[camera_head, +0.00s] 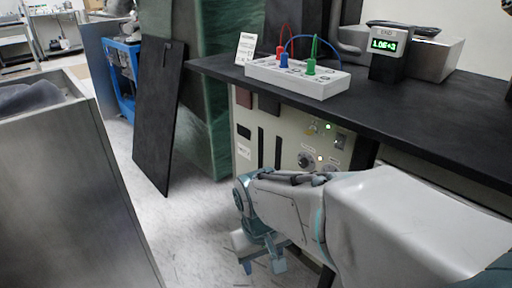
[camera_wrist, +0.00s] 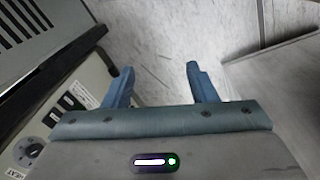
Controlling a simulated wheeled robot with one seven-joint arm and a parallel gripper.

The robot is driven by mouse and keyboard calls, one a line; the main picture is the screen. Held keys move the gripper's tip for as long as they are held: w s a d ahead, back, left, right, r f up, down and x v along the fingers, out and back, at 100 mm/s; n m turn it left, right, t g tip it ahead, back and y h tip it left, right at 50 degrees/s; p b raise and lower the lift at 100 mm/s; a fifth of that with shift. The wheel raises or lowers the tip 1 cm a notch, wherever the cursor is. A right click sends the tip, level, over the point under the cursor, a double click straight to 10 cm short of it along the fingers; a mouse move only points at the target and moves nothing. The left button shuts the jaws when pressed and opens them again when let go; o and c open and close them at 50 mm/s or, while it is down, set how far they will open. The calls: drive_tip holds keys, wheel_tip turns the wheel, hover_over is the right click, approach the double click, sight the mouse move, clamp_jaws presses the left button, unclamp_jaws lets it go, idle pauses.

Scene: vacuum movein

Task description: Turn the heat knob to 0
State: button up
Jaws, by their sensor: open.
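The cream control panel (camera_head: 285,135) sits under the black bench top. In the head view it has a dark round knob (camera_head: 305,160) with a pale dial, and a second knob beside it is partly hidden by my arm. I cannot tell there which is the heat knob. In the wrist view a black knob (camera_wrist: 25,152) on the panel is at the lower left edge, near a partly cut-off label that seems to read HEAT. My gripper (camera_head: 262,266) is low in front of the panel, pointing down to the floor. In the wrist view its blue fingers (camera_wrist: 160,70) are apart and empty, clear of the knob.
On the black bench top (camera_head: 410,110) stand a white box with coloured cables (camera_head: 300,82) and a small green display (camera_head: 386,50). A dark board (camera_head: 157,110) leans by a green-wrapped stack (camera_head: 200,70). A grey metal cabinet (camera_head: 70,190) is at left. Floor between is clear.

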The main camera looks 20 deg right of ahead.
drive_tip(key=d+f+n+g+h+p, duration=0.15)
drive_tip(key=d+n+g+h, duration=0.3)
drive_tip(key=d+h, duration=0.75)
drive_tip(key=w+d+n+t+h, duration=0.4)
drive_tip(key=w+n+t, duration=0.65)
drive_tip(key=w, duration=0.35)
drive_tip(key=b+x, duration=0.2)
drive_tip(key=x, duration=1.1)
drive_tip(key=shift+w+d+f+b, duration=0.25)
drive_tip(key=shift+d+f+b, duration=0.05)
drive_tip(key=shift+b, duration=0.05)
drive_tip(key=c, duration=1)
